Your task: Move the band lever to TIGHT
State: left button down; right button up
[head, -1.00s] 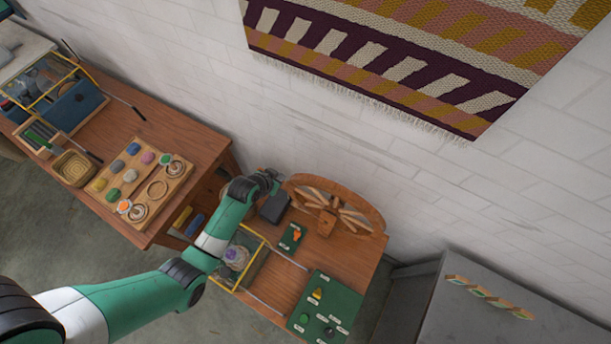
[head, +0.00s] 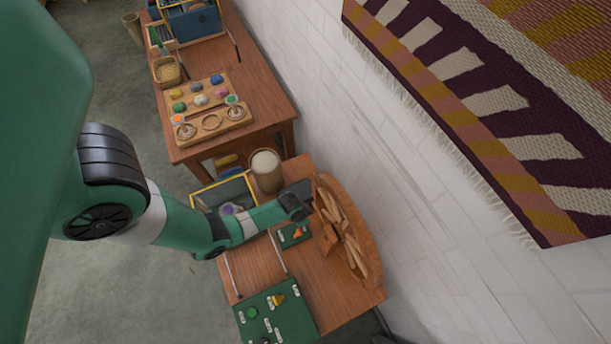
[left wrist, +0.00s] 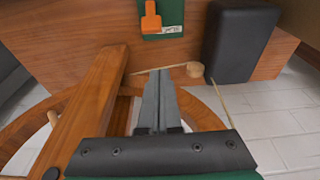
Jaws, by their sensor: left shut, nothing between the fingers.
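An orange lever (left wrist: 151,20) sits on a small green plate (left wrist: 172,10) with a white label too small to read. In the head view the orange lever (head: 298,233) lies on the table beside the spoked wooden wheel (head: 345,235). I cannot tell whether it is the band lever; a yellow knob or lever (head: 277,299) stands on the larger green panel (head: 262,320). My left gripper (left wrist: 158,73) is shut and empty, over the wheel's wooden parts and apart from the orange lever. In the head view its fingers are hidden. My right gripper is not in view.
A dark block (left wrist: 240,42) stands right of the orange lever in the wrist view. A small round wooden piece (left wrist: 195,70) lies near my fingertips. A tan cylinder (head: 265,171) stands behind my arm. Another table (head: 262,95) holds a wooden tray of coloured skeins.

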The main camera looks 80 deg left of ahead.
aim_at(297, 234)
pick_arm(q)
jog(key=b+x, duration=0.7)
jog(key=x, duration=0.3)
jog(key=shift+b, duration=0.35)
jog(key=s+r+p, duration=0.1)
jog(key=s+d+r+p, duration=0.1)
jog(key=p, duration=0.1)
jog(key=shift+s, duration=0.7)
jog(key=shift+d, duration=0.1)
